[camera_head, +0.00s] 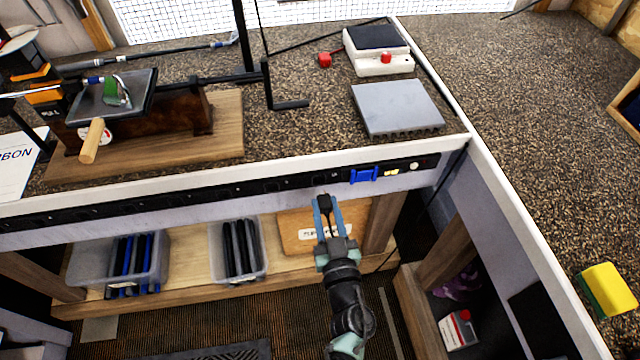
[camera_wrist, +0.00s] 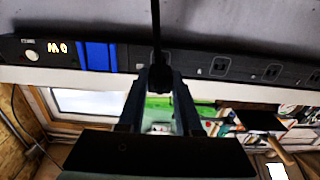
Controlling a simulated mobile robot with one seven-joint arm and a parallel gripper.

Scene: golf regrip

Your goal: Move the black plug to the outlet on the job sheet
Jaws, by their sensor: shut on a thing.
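My gripper (camera_head: 325,205) is shut on the black plug (camera_head: 324,202), just in front of and below the power strip (camera_head: 230,191) on the bench's front edge. In the wrist view, the plug (camera_wrist: 159,72) sits between the two fingers, with its dark cord running upward. A gap shows between plug and strip in the head view; contact cannot be told from the wrist view. The strip has a row of dark outlets; some show right of the plug in the wrist view (camera_wrist: 220,67). The job sheet is probably the white paper (camera_head: 18,165) at the left edge, cut off, showing "RBON".
A blue piece (camera_head: 363,175) sits on the strip right of my gripper, beside a lit display (camera_head: 391,172) and white knob. A grey plate (camera_head: 396,107) lies on the bench.

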